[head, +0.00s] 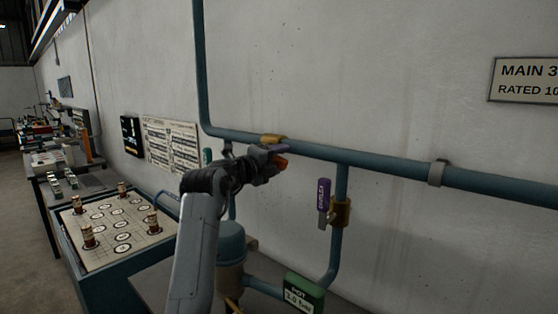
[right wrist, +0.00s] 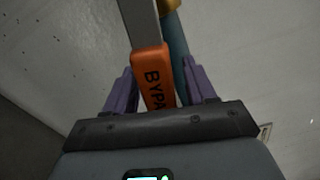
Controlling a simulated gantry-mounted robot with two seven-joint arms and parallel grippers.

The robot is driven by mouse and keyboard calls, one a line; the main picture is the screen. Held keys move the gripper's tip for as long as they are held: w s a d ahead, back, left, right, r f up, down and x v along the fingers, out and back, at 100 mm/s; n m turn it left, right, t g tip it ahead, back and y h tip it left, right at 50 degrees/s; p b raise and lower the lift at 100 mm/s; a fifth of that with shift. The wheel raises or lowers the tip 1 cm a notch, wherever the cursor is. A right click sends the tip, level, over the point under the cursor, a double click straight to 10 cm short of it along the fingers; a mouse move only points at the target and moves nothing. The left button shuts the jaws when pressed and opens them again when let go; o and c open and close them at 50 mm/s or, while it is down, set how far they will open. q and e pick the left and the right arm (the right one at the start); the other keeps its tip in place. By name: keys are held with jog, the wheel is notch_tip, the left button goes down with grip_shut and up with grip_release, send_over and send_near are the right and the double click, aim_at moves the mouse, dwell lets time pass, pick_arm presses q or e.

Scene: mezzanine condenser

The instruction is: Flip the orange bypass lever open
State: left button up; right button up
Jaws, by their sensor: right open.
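The orange bypass lever (right wrist: 153,75) has "BYPA" readable on its handle in the right wrist view. A grey bar runs on from the handle's far end. My right gripper (right wrist: 159,64) is open, with one purple finger on each side of the orange handle. I cannot tell whether either finger touches it. In the head view, my right gripper (head: 278,154) is up at the blue pipe below a brass fitting (head: 271,139). Only a small orange patch of the lever (head: 281,162) shows there; my gripper hides the rest. My left gripper is not in view.
The blue pipe (head: 390,171) runs along the wall. A purple-handled valve (head: 323,195) hangs on a branch to the right. A green gauge box (head: 303,293) and a blue-grey vessel (head: 231,243) stand below. A bench with a marked board (head: 120,246) is at left.

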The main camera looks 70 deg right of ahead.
jog(key=shift+d, duration=0.15)
grip_shut()
dwell(0.4)
notch_tip(320, 180, up, 2)
jog(key=n+p, duration=0.2)
jog(key=p, duration=0.1)
jog(key=shift+s, duration=0.15)
jog(key=shift+n, duration=0.4)
grip_release()
